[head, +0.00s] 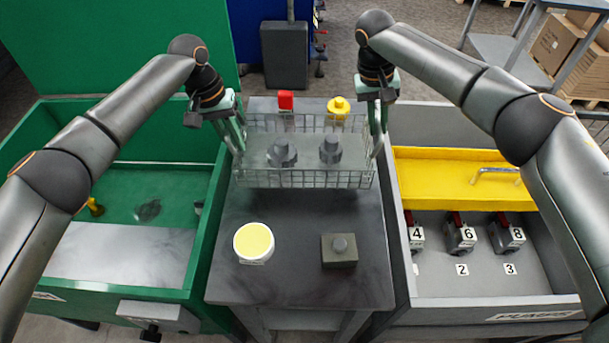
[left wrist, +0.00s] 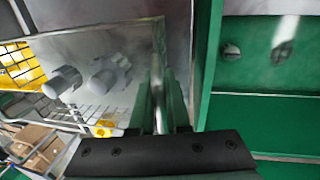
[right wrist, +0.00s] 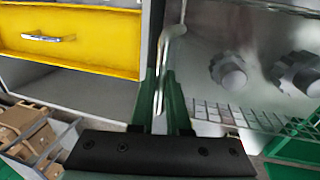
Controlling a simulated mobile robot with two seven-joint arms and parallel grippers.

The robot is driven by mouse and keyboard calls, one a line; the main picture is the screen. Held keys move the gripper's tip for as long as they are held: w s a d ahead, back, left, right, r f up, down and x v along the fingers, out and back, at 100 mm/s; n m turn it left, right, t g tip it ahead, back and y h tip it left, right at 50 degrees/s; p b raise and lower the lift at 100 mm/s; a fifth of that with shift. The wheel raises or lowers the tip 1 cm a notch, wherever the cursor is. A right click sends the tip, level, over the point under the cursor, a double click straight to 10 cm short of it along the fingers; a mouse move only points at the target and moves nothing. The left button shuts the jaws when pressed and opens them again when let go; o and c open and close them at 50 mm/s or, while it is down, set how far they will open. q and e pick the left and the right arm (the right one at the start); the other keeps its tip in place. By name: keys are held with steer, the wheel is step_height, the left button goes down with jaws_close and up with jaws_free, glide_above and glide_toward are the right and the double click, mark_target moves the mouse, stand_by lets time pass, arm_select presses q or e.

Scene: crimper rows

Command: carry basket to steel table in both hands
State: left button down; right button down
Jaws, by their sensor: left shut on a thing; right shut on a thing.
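A wire basket (head: 305,179) is over the back part of the grey metal-topped table (head: 293,285). Two grey knobbed parts (head: 282,154) (head: 330,150) are in it. My left gripper (head: 238,138) is shut on the basket's left handle, and my right gripper (head: 379,138) is shut on its right handle. The left wrist view shows the handle between the fingers (left wrist: 160,115); the right wrist view shows the other handle (right wrist: 165,70). The basket looks about level. I cannot tell whether its bottom touches the table.
A red piece (head: 285,101) and a yellow knob (head: 339,106) show at the basket's far side. A green bin (head: 130,210) and a grey bin (head: 490,275) flank the table.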

mark_target(238, 156)
arm_select(q)
steer(key=shift+w+f, duration=0.3)
steer(key=shift+f, duration=0.25)
arm_select(e)
steer(key=shift+w+d+f, duration=0.1)
steer(key=shift+d+f, duration=0.1)
steer(key=shift+f, duration=0.35)
arm_select(q)
steer(key=shift+f, duration=0.15)
arm_select(e)
steer(key=shift+f, duration=0.15)
